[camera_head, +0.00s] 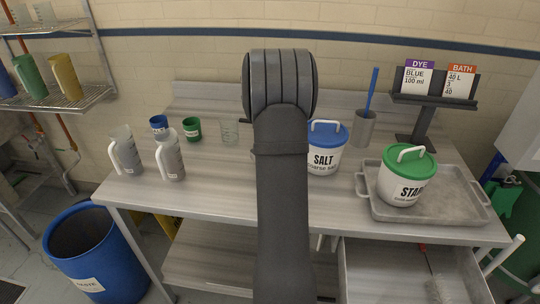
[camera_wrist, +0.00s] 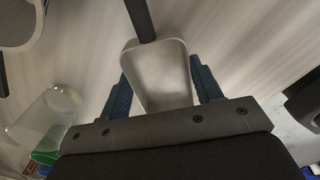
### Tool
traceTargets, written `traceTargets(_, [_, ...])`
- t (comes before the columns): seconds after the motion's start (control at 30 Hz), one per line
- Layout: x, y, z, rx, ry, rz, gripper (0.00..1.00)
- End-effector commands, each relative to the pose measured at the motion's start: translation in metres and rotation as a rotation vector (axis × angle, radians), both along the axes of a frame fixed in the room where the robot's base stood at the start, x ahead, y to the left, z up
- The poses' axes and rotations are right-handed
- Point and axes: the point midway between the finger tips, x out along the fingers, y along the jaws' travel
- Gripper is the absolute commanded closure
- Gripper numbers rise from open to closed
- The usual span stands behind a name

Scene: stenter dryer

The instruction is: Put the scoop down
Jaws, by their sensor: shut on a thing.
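The scoop (camera_wrist: 158,85) shows in the wrist view as a pale metal pan with a dark handle (camera_wrist: 141,20) running up out of the picture. My gripper (camera_wrist: 162,78) has one dark blue finger on each side of it and is shut on it. The worktop (camera_wrist: 95,55) lies behind the scoop; I cannot tell whether the scoop touches it. In the head view my arm hides both the gripper and the scoop. The same worktop (camera_head: 225,190) runs across the head view.
A salt tub (camera_head: 322,162) stands right of my arm. A starch tub (camera_head: 385,185) stands on a grey tray (camera_head: 455,200). A drawer (camera_head: 400,270) is open at front right. The left front worktop is clear.

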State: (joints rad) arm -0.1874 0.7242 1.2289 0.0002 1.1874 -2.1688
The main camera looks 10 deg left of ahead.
Motion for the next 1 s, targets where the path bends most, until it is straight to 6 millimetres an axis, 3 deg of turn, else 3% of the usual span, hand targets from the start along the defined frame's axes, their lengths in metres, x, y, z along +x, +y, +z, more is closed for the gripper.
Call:
traceTargets(0.2, [0.000,0.000,-0.031,0.000,0.001,0.000,0.67])
traceTargets(0.63, [0.000,0.000,-0.037,-0.001,0.001,-0.001,0.67])
traceTargets(0.67, [0.000,0.000,-0.037,-0.001,0.001,-0.001,0.35])
traceTargets(0.73, [0.000,0.000,-0.037,-0.001,0.001,-0.001,0.22])
traceTargets(1.0, [0.000,0.000,-0.036,-0.001,0.001,-0.001,0.19])
